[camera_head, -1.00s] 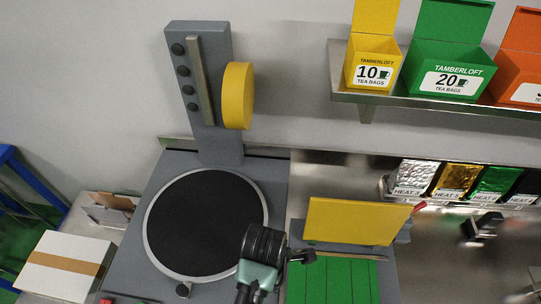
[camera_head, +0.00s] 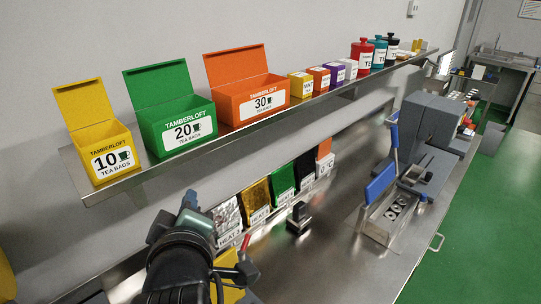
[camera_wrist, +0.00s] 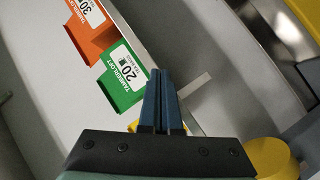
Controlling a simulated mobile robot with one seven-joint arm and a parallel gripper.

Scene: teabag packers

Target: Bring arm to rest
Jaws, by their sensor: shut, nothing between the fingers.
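My gripper (camera_wrist: 164,82) is in the wrist view with its two dark blue fingers together and nothing between them. It points up toward the green TAMBERLOFT 20 box (camera_wrist: 123,80) and the orange 30 box (camera_wrist: 90,25); its distance from them is hard to judge. In the head view my dark arm stands at the lower left, in front of the metal counter.
A wall shelf (camera_head: 150,178) carries the open yellow (camera_head: 105,150), green (camera_head: 180,123) and orange (camera_head: 255,97) boxes, then small cartons and canisters. Foil packets (camera_head: 257,198) stand below it. A blue-handled device (camera_head: 380,184) is on the counter at right, with green floor beyond.

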